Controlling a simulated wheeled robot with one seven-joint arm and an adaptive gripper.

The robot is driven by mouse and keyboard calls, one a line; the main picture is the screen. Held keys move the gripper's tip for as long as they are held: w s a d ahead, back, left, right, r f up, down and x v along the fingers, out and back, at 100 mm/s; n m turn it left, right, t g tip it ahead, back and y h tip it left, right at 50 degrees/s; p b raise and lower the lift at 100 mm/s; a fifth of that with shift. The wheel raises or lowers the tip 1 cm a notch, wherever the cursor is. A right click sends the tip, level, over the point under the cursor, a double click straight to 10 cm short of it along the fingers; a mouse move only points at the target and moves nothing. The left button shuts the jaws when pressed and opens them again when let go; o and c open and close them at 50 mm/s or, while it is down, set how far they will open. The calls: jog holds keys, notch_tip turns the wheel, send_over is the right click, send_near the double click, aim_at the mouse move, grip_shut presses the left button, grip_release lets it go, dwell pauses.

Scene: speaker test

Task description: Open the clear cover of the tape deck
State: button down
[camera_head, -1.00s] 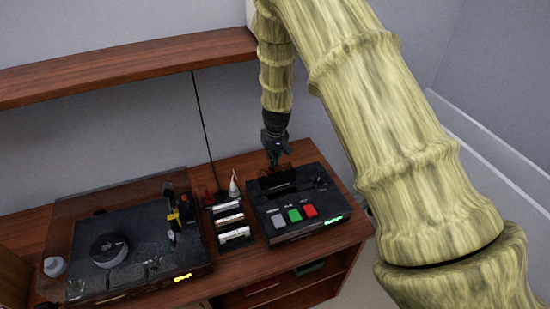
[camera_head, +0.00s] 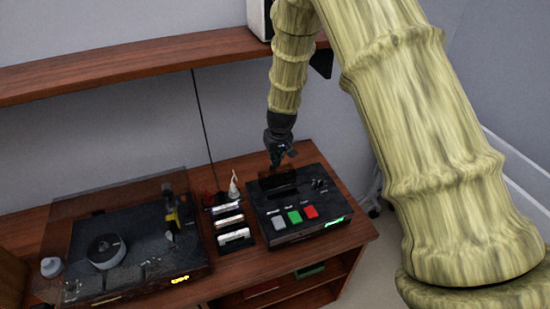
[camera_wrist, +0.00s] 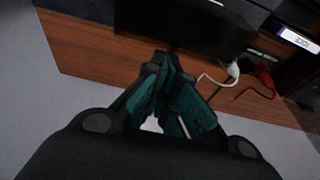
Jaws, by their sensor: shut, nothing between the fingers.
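The tape deck (camera_head: 325,199) is a black box at the right of the wooden cabinet top, with grey, green and red buttons on its front. Its cover (camera_head: 277,181) is a dark see-through panel at the back left of the deck and looks tilted up; its exact angle is hard to tell. My gripper (camera_head: 277,163) is just above and behind the cover, pointing down; whether it touches is unclear. In the wrist view my gripper (camera_wrist: 172,66) shows its teal fingers shut and empty, close to the deck's dark body (camera_wrist: 190,22).
A turntable (camera_head: 140,262) under a clear lid stands to the left. Cassettes (camera_head: 231,221) and a small white cone-shaped bottle (camera_head: 233,186) stand between it and the deck. A wooden shelf (camera_head: 130,66) runs along the wall above. White and red plugs (camera_wrist: 233,70) lie near the deck.

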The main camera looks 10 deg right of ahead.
jog(key=shift+r+p, duration=0.8)
jog(key=shift+r, duration=0.6)
jog(key=p+v, duration=0.5)
jog(key=v, duration=0.3)
jog(key=shift+r, duration=0.25)
